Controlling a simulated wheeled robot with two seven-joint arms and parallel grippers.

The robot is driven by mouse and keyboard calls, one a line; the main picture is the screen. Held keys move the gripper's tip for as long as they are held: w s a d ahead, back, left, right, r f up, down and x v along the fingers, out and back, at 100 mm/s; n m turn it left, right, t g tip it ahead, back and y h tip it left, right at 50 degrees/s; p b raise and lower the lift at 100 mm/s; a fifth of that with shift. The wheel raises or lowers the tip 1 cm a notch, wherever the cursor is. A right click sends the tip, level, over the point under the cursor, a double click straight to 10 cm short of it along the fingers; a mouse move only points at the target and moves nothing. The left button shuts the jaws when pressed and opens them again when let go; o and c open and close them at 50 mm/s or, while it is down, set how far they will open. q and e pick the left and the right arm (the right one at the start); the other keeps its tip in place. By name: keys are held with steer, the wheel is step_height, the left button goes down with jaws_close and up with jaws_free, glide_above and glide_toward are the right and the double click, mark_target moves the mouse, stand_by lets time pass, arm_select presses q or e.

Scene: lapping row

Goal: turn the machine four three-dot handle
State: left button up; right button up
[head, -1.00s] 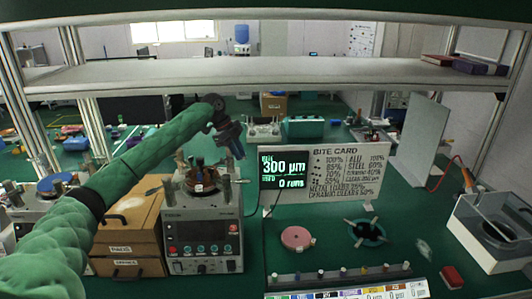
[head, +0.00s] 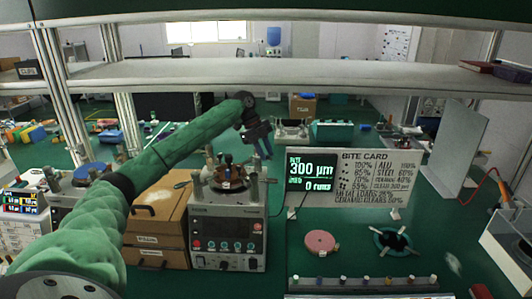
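A grey lapping machine (head: 228,243) stands on the green bench left of centre, with a dark front panel of buttons and a round plate with a brown part (head: 229,174) on top. Short upright posts or handles stand around the plate. Their dot marks are too small to read, and I cannot tell which machine is number four. A second machine (head: 72,190) is partly hidden behind my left arm. My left gripper (head: 264,146) hangs above and slightly right of the grey machine's top, apart from it. Whether its fingers are open is unclear. My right gripper is out of view.
Wooden drawer boxes (head: 158,222) adjoin the machine's left side. A display (head: 311,179) and bite card (head: 374,182) stand to its right. A pink disc (head: 321,241) and a dark green ring (head: 393,243) lie on the bench. A shelf (head: 300,77) spans above.

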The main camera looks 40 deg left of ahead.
mark_target(257, 158)
arm_select(q)
steer(key=shift+o, duration=0.9)
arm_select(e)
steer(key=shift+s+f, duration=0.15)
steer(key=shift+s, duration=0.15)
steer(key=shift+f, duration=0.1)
